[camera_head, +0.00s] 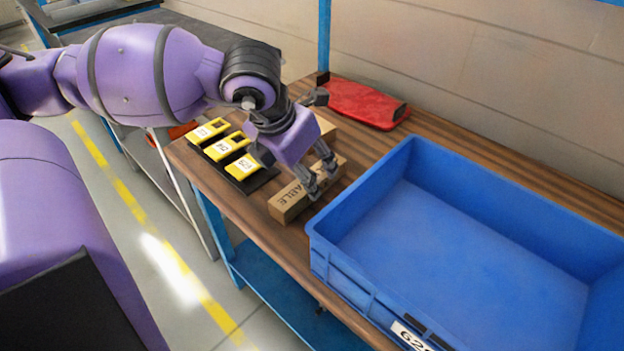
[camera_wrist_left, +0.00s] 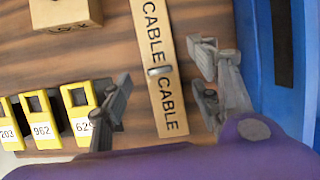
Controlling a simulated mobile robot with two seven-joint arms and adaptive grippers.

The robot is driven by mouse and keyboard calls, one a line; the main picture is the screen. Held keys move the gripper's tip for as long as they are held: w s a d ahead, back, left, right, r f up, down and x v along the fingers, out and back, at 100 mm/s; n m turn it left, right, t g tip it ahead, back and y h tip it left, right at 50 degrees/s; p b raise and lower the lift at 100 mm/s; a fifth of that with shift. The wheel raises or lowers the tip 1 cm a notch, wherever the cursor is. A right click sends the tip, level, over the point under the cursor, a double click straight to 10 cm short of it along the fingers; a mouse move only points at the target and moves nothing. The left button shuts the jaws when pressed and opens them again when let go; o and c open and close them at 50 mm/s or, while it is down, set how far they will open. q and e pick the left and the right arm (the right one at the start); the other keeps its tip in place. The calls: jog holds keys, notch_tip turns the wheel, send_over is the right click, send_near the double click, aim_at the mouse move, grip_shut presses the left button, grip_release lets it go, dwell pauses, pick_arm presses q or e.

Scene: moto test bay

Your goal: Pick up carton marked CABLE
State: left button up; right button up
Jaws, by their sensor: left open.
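The carton marked CABLE (camera_head: 290,205) is a long, narrow brown box lying on the wooden bench, beside the near left corner of the blue bin. In the left wrist view the carton (camera_wrist_left: 153,38) runs top to bottom with CABLE printed twice and a small pale piece between the words. My left gripper (camera_head: 291,170) is open over it, fingers pointing down. In the wrist view the left gripper (camera_wrist_left: 165,85) has one finger on the carton's left and two on its right, with visible gaps. The palm hides part of the carton in the head view. My right gripper is not in view.
The large empty blue bin (camera_head: 325,235) stands close on the right. Yellow labelled units (camera_head: 228,146) sit in a black holder (camera_head: 262,181) on the left. Another brown box (camera_wrist_left: 65,12) lies behind the gripper. A red case (camera_head: 365,103) lies farther back, near the wall.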

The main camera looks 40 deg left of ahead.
pick_arm(q)
jog(key=x, duration=0.3)
jog(key=shift+w+f+b, duration=0.1)
jog(key=shift+w+b, duration=0.05)
jog(key=shift+b, duration=0.25)
jog(key=c, duration=1.4)
